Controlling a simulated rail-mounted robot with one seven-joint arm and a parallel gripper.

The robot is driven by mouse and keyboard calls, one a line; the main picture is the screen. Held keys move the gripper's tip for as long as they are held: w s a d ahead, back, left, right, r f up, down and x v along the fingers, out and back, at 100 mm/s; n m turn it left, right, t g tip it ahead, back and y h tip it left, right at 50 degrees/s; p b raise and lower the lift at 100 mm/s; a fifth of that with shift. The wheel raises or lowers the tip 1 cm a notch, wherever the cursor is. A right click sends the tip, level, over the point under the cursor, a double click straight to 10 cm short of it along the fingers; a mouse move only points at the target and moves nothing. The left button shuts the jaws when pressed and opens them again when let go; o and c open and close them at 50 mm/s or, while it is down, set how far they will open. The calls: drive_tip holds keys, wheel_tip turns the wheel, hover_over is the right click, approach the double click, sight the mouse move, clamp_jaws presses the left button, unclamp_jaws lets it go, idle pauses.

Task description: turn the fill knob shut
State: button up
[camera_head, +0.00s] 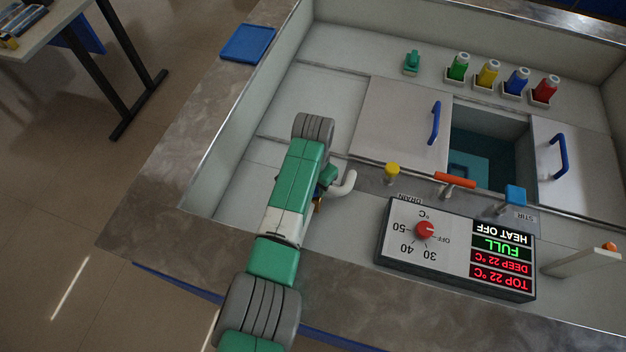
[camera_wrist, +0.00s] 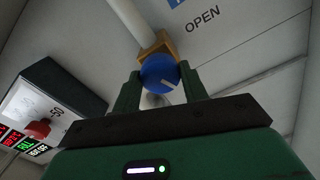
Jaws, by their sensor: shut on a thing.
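The fill knob is a round blue knob (camera_wrist: 158,70) with a white line on its face, on a brass-coloured valve body (camera_wrist: 155,46). In the wrist view my gripper (camera_wrist: 160,82) has one green finger on each side of the knob and is shut on it. The white line points to the lower right, away from the word OPEN (camera_wrist: 202,19) on the panel. In the head view my gripper (camera_head: 326,178) is beside the white spout (camera_head: 345,184), and my arm hides the knob.
A control box (camera_head: 455,250) with a red dial (camera_head: 425,229) stands to the right; its display reads FULL and HEAT OFF. Yellow (camera_head: 392,170), orange (camera_head: 454,180) and blue (camera_head: 515,194) handles line the panel. Sliding lids (camera_head: 400,125) flank the open water well (camera_head: 488,145). Several coloured bottles stand behind.

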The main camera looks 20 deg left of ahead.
drive_tip(key=m, duration=0.4)
drive_tip(key=shift+m, duration=0.3)
drive_tip(key=shift+p, duration=0.3)
drive_tip(key=o, duration=1)
wheel_tip(320, 180, up, 8)
drive_tip(key=shift+f+p, duration=0.1)
drive_tip(key=shift+p, duration=0.85)
